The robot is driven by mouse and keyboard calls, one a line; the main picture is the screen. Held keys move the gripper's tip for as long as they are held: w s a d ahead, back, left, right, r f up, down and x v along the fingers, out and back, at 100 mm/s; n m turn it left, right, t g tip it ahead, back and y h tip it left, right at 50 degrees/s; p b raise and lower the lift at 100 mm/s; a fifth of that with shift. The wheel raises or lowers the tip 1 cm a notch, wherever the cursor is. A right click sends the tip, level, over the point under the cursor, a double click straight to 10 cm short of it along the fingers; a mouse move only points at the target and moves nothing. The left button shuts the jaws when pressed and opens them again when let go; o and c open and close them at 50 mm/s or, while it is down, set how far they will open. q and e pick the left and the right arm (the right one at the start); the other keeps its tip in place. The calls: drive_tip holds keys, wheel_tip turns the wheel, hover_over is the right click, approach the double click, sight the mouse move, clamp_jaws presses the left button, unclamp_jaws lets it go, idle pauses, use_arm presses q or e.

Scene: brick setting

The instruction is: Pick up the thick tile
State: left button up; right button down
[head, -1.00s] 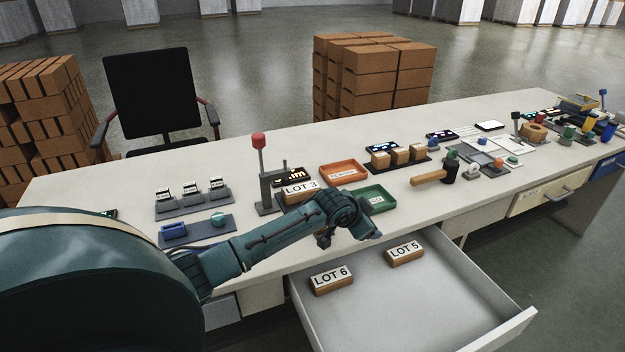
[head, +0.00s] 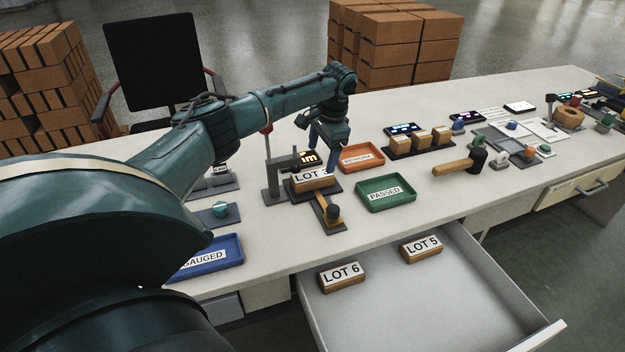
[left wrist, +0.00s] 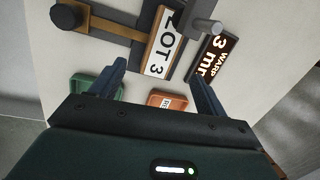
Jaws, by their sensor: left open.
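The thick tile is not named by any label I can read. A tile labelled LOT 3 (head: 318,183) rests on the dark gauge stand (head: 273,184); it also shows between and beyond my fingers in the left wrist view (left wrist: 161,50). My left gripper (head: 323,162) is open and empty just above the LOT 3 tile, partly covering its label. Its two fingers also show spread apart in the left wrist view (left wrist: 160,78). Tiles labelled LOT 6 (head: 342,278) and LOT 5 (head: 421,249) lie in the open drawer. My right gripper is not in view.
A green PASSED tray (head: 386,207) and an orange tray (head: 361,168) lie right of the stand. A blue GAUGED tray (head: 232,253) is at the left, partly behind my arm. A mallet (head: 452,168) lies further right. The drawer (head: 440,300) juts out in front.

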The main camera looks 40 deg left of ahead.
sight(313, 175)
use_arm(q)
drive_tip(key=shift+a+f, duration=0.15)
drive_tip(key=shift+f, duration=0.75)
drive_tip(key=shift+s+a+f, duration=0.2)
drive_tip(key=shift+a+f, duration=0.05)
drive_tip(key=shift+f, duration=0.6)
drive_tip(key=shift+s+a+f, duration=0.2)
drive_tip(key=shift+a+f, duration=0.1)
drive_tip(key=shift+f, duration=0.6)
drive_tip(key=shift+s+a+f, duration=0.2)
drive_tip(key=shift+a+f, duration=0.05)
drive_tip(key=shift+f, duration=0.6)
drive_tip(key=shift+c, duration=0.2)
drive_tip(key=c, duration=1.1)
